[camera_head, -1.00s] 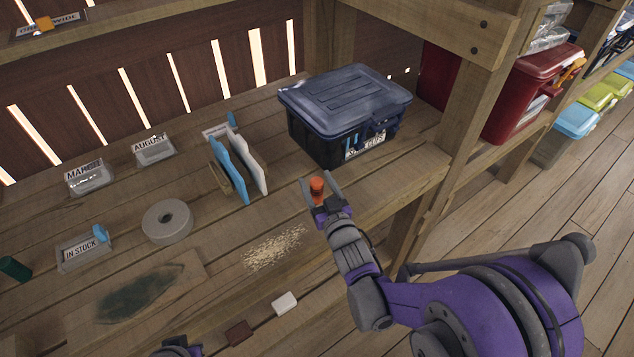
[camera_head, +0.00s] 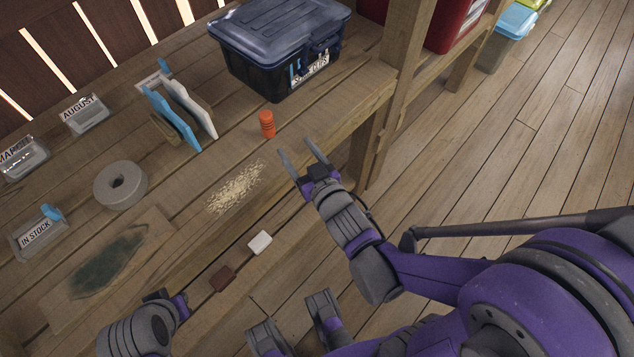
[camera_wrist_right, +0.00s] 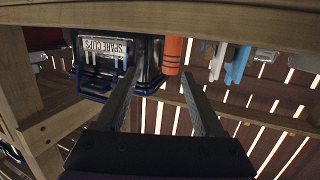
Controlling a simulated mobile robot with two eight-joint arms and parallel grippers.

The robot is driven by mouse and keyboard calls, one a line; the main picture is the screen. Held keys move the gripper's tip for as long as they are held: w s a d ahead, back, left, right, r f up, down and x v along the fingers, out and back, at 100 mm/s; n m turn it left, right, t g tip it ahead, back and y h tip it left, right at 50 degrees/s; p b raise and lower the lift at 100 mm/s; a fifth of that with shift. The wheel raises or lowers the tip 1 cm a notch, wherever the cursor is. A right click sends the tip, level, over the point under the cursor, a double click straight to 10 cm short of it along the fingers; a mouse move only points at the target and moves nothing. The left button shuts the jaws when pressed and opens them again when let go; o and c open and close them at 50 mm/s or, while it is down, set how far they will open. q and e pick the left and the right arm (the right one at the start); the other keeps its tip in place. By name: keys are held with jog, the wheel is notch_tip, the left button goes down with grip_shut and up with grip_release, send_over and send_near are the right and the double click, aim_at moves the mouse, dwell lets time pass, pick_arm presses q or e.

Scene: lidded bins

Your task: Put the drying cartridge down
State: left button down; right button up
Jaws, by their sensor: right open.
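The drying cartridge is a small orange cylinder (camera_head: 267,124) standing upright on the wooden bench, in front of the dark blue lidded bin (camera_head: 281,38). My right gripper (camera_head: 298,150) is open and empty, just off the bench's front edge. Its fingers point towards the cartridge but are apart from it. In the right wrist view, which looks upside down, the cartridge (camera_wrist_right: 171,55) shows beyond the open fingers (camera_wrist_right: 158,72). My left gripper (camera_head: 168,299) is low at the bench's front edge, and its fingers are not clear.
Pale granules (camera_head: 236,189) lie near the cartridge. A wooden post (camera_head: 389,85) rises on the right.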

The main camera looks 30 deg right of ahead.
jog(key=s+f+g, duration=0.3)
jog(key=s+g, duration=0.2)
jog(key=s, duration=0.3)
jog(key=s+f+g, duration=0.3)
jog(key=s+g, duration=0.3)
jog(key=s, duration=0.3)
jog(key=shift+d, duration=0.1)
pick_arm(q)
notch_tip(320, 180, up, 13)
jog(key=w+p, duration=0.2)
jog(key=p, duration=1)
jog(key=shift+r+t, duration=0.2)
jog(key=shift+t, duration=0.1)
pick_arm(e)
notch_tip(320, 180, up, 13)
jog(key=w, duration=0.2)
jog(key=shift+r, duration=0.2)
jog(key=shift+o, duration=0.2)
